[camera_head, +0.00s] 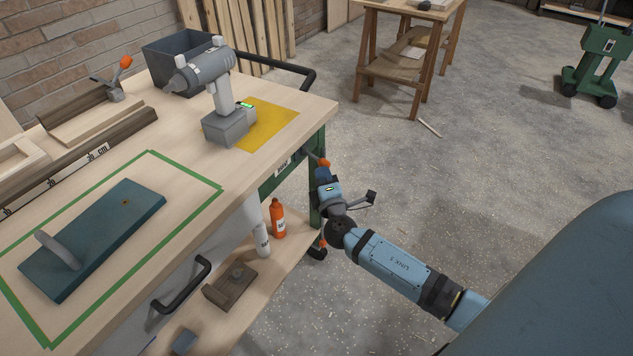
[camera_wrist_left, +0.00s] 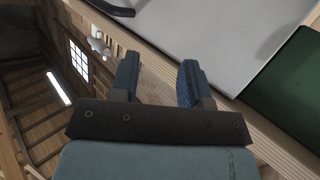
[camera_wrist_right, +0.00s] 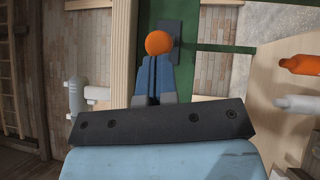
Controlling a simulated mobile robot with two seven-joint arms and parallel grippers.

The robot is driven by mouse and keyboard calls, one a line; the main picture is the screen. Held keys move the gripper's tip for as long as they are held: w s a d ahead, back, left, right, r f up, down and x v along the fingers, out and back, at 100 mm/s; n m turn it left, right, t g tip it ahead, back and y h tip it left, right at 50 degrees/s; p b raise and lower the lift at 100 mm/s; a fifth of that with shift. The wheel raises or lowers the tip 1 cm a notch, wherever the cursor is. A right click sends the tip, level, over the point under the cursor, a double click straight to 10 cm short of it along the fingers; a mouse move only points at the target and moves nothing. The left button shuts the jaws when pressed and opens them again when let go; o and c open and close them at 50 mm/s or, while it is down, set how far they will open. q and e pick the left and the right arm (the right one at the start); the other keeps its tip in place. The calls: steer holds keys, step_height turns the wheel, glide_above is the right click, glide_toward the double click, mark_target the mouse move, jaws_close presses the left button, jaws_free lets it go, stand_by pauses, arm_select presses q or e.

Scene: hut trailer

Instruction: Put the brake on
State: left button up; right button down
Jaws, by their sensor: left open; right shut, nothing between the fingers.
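An orange ball knob (camera_head: 323,162) sits beside the green end frame (camera_head: 272,182) of the workbench cart, just under the top's corner. In the right wrist view the knob (camera_wrist_right: 158,42) shows right at my fingertips, in front of a dark plate (camera_wrist_right: 173,33) on a green panel. My right gripper (camera_head: 324,173) is shut with nothing between its fingers. Its tips (camera_wrist_right: 155,62) are at or just short of the knob; I cannot tell whether they touch. My left gripper (camera_wrist_left: 157,68) is open and empty beside a wooden edge; it is out of the head view.
The cart top carries a grey drill (camera_head: 215,82), a grey bin (camera_head: 170,62) and a teal board (camera_head: 95,240). An orange bottle (camera_head: 278,218) and a white bottle (camera_head: 262,240) stand on the lower shelf, near my right gripper. The floor to the right is largely clear.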

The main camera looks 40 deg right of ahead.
arm_select(q)
steer(key=d+r+t+h+b, duration=0.3)
steer(key=r+t+b, duration=0.15)
steer(key=r, duration=0.25)
steer(key=shift+w+d+f+m+g+b, duration=0.15)
steer(key=shift+f+g+b, duration=0.65)
steer(key=shift+f, duration=0.45)
steer(key=shift+w+d+f+m+g+b, duration=0.15)
steer(key=shift+f+g+b, duration=0.6)
steer(key=shift+f, duration=0.45)
arm_select(e)
steer(key=w+d+n+t+y, duration=0.1)
steer(key=w+d+n+y, duration=0.1)
steer(key=d+n+y, duration=0.2)
steer(key=shift+d+t+y, duration=0.3)
steer(key=shift+d+y, duration=1.3)
steer(key=shift+d, duration=0.25)
steer(key=shift+d, duration=0.1)
arm_select(q)
steer(key=shift+s+a+f, duration=0.1)
arm_select(e)
steer(key=shift+s+f, duration=0.1)
steer(key=shift+f, duration=0.05)
